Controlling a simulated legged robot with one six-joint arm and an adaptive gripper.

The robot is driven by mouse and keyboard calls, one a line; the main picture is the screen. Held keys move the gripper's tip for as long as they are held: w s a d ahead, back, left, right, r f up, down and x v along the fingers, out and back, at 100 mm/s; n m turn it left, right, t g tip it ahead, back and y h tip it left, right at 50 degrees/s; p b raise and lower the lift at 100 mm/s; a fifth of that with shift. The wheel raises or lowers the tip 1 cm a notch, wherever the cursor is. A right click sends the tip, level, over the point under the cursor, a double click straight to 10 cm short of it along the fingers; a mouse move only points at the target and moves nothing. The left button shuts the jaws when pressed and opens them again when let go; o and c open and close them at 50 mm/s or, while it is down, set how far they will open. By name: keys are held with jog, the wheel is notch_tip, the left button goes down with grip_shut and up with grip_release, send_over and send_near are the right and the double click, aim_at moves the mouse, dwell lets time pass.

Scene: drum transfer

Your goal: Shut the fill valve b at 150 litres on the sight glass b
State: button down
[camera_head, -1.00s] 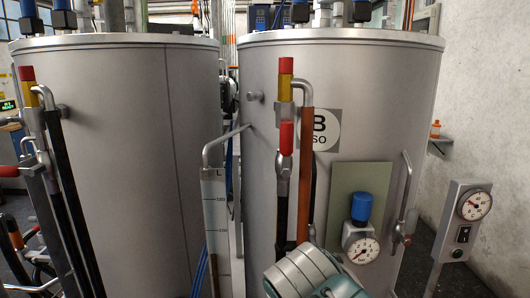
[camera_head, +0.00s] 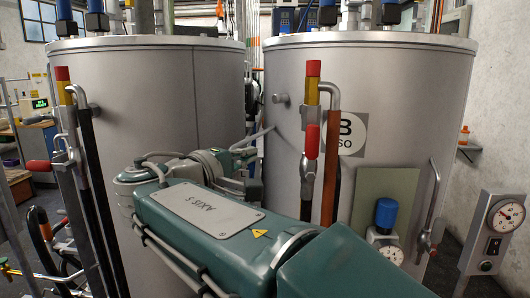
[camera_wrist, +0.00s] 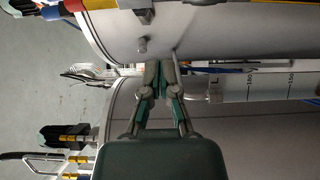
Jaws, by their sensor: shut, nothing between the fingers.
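Tank B (camera_head: 400,110) stands at the right with a B sign. On a pipe at its front are a yellow-and-red top (camera_head: 313,85) and a red handle (camera_head: 312,140) below it; I cannot tell for sure which is fill valve b. The red-and-yellow top is at the upper left in the wrist view (camera_wrist: 95,4). Sight glass b (camera_wrist: 262,87), with its scale marked L, lies at right in the wrist view; its liquid level is unclear. In the head view my arm hides it. My gripper (camera_wrist: 160,68) is shut and empty, near the sight glass's upper pipe (camera_head: 262,133).
Another tank (camera_head: 140,100) stands at the left, with its own pipes and red-yellow top (camera_head: 64,85). A blue-capped gauge (camera_head: 386,215) and a side pipe (camera_head: 436,205) are on tank B. A gauge box (camera_head: 490,225) stands at far right.

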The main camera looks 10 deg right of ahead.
aim_at(310, 141)
jog(key=w+d, duration=0.5)
jog(key=d, duration=0.5)
jog(key=shift+d, duration=0.35)
jog(key=shift+d+r+m+g+y, duration=0.2)
jog(key=shift+d+m+g+y, duration=0.1)
jog(key=shift+d+m, duration=0.25)
jog(key=shift+s+d+r+m+g+y, duration=0.2)
jog(key=shift+s+d+m+g+y, duration=0.1)
jog(key=shift+d+m+y, duration=0.45)
jog(key=s+d+f+m+y, duration=0.2)
jog(key=d+f+m+y, duration=0.3)
jog(key=d+m+y, duration=0.2)
jog(key=shift+s+d, duration=0.25)
jog(key=shift+d, duration=0.35)
jog(key=shift+f, duration=0.15)
dwell(0.4)
